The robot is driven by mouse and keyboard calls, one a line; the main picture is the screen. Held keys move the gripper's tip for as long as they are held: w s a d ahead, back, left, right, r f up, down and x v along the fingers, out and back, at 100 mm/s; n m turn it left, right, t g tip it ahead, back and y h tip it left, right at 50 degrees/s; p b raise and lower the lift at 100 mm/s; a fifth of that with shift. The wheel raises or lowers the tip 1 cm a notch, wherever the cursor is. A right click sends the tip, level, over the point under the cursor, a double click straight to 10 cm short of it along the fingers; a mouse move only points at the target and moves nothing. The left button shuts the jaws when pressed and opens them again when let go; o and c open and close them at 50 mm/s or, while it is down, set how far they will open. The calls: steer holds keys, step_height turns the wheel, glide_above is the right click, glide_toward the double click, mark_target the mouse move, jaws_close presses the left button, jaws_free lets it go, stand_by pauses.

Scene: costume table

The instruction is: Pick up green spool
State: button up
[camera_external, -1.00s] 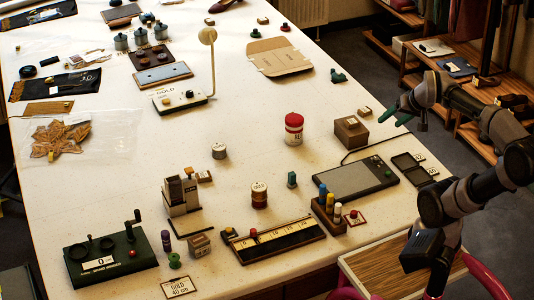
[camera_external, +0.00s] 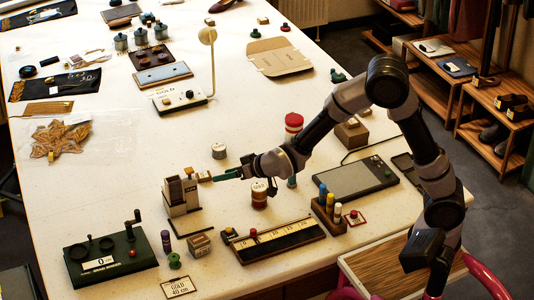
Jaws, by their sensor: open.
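A small green spool (camera_external: 175,261) stands on the white table near its front edge. My gripper (camera_external: 222,175) has teal fingers and points left over the middle of the table. It is open, with nothing seen between the fingers, well above and to the right of the spool in the picture. The gap between the fingers is hard to make out at this size.
A grey label device (camera_external: 182,194) stands behind. A ruler tray (camera_external: 276,241) lies to the right.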

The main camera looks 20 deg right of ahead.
steer(key=s+a+f+n+y, duration=0.1)
steer(key=s+a+f+n, duration=0.1)
steer(key=s+a+f, duration=0.55)
steer(key=n+y, duration=0.1)
steer(key=n, duration=0.2)
glide_toward(175, 257)
steer(key=shift+d+f+t, duration=0.2)
steer(key=shift+d+t, duration=0.05)
steer(key=shift+t, duration=0.05)
steer(key=shift+a+f, duration=0.2)
steer(key=shift+a, duration=0.1)
steer(key=x, duration=1)
steer(key=shift+a+r, duration=0.15)
jaws_close()
